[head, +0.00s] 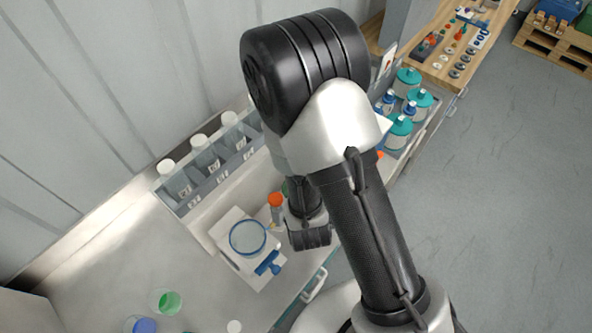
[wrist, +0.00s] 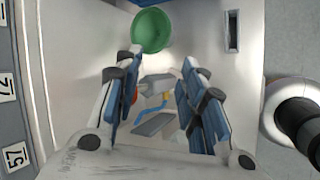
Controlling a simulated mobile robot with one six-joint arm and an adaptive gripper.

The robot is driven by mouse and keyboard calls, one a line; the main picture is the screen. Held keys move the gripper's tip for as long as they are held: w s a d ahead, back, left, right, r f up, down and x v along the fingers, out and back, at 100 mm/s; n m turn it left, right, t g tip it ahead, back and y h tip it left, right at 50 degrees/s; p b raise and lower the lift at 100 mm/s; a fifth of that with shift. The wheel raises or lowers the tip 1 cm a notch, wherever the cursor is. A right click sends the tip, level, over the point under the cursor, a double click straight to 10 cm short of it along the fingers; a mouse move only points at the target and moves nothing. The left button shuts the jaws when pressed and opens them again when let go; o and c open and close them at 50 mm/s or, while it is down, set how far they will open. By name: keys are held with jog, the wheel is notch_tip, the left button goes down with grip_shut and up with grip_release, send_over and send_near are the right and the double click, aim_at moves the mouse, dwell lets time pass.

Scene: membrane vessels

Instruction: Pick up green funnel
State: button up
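A round green thing (wrist: 151,31), hollow-looking and likely the green funnel, shows at the top of the wrist view. My gripper (wrist: 158,62) is open, with its two fingers apart and nothing visible between the tips. The green thing lies beyond the fingertips, roughly in line with the gap; I cannot tell whether either finger touches it. In the head view my arm hides most of this area, and only a sliver of green (head: 285,188) shows beside it. Another green round piece (head: 169,302) in a clear rim lies on the bench at lower left.
An orange-capped bottle (head: 276,201) stands close to my wrist. A white device with a blue ring (head: 248,237) sits left of it. White-capped bottles (head: 205,153) stand in a rack along the back. Teal-capped bottles (head: 407,77) stand beyond my arm. The left bench is mostly clear.

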jog(key=shift+n, duration=0.3)
jog(key=b+x, duration=0.5)
jog(key=b, duration=0.6)
jog(key=shift+d+f, duration=0.1)
jog(key=shift+f, duration=0.05)
jog(key=b, duration=0.2)
jog(key=shift+f+b, duration=0.2)
jog(key=shift+b, duration=0.2)
jog(key=shift+d+b+x, duration=0.2)
jog(key=shift+b+x, duration=0.8)
jog(key=shift+x, duration=2.05)
jog(key=shift+d+b+x, duration=0.2)
jog(key=shift+b+x, duration=0.8)
jog(key=shift+x, duration=2)
jog(key=shift+w+a+r, duration=0.1)
jog(key=shift+w+r, duration=0.05)
jog(key=shift+w, duration=0.05)
jog(key=shift+c, duration=0.4)
